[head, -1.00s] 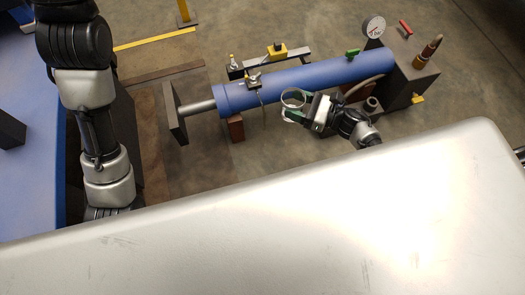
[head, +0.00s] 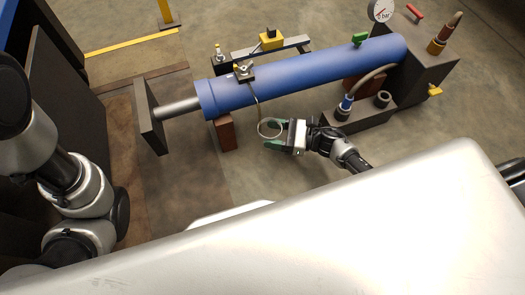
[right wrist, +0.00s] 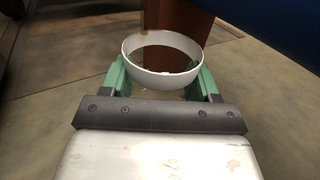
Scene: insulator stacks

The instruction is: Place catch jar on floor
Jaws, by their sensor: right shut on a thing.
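The catch jar (head: 270,129) is a small round vessel with a pale rim and see-through sides. My right gripper (head: 274,135) has its green fingers on both sides of it, in front of the blue cylinder. In the right wrist view the jar's white rim (right wrist: 165,72) sits between the green fingertips (right wrist: 163,80), and brown floor shows through its open middle. I cannot tell how far the jar is above the floor. My left arm comes in at the left of the head view, but its gripper is out of frame.
The blue cylinder (head: 300,76) rests on brown blocks (head: 226,132) behind the jar. A grey block with a gauge (head: 382,10) and hose (head: 372,78) stands at its right end. A dark plate (head: 149,116) faces its rod at left. Floor (head: 255,178) is clear below the jar.

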